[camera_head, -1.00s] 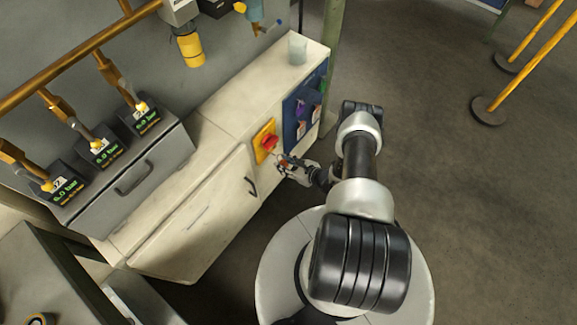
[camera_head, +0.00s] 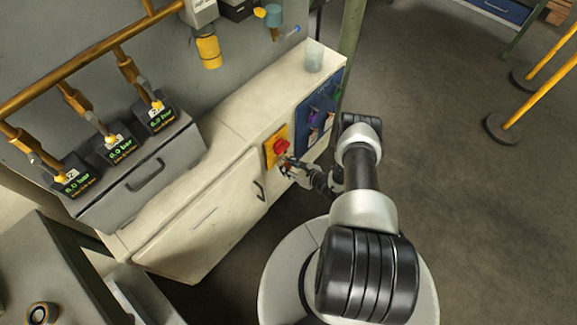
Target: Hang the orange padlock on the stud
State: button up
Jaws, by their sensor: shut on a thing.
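My gripper (camera_head: 287,165) is at the front of the white cabinet, just below and right of a yellow plate with a red knob (camera_head: 281,146). It is shut on a small orange thing, which I take to be the orange padlock (camera_head: 284,171). The padlock is very small here and mostly covered by the fingers, so its shackle cannot be made out. I cannot pick out the stud. Whether the padlock touches the plate or the cabinet cannot be told.
The white cabinet (camera_head: 205,220) has a dark handle left of my gripper. A blue board (camera_head: 318,108) with small coloured items is on its right part. A clear cup (camera_head: 314,57) stands on top. Gauges and pipes are at left; yellow posts (camera_head: 545,90) stand at right on open floor.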

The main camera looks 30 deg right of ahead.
dwell(0.3)
jog(key=o, duration=1.2)
jog(key=shift+c, duration=0.2)
jog(key=shift+s, duration=0.1)
jog(key=v, duration=1.2)
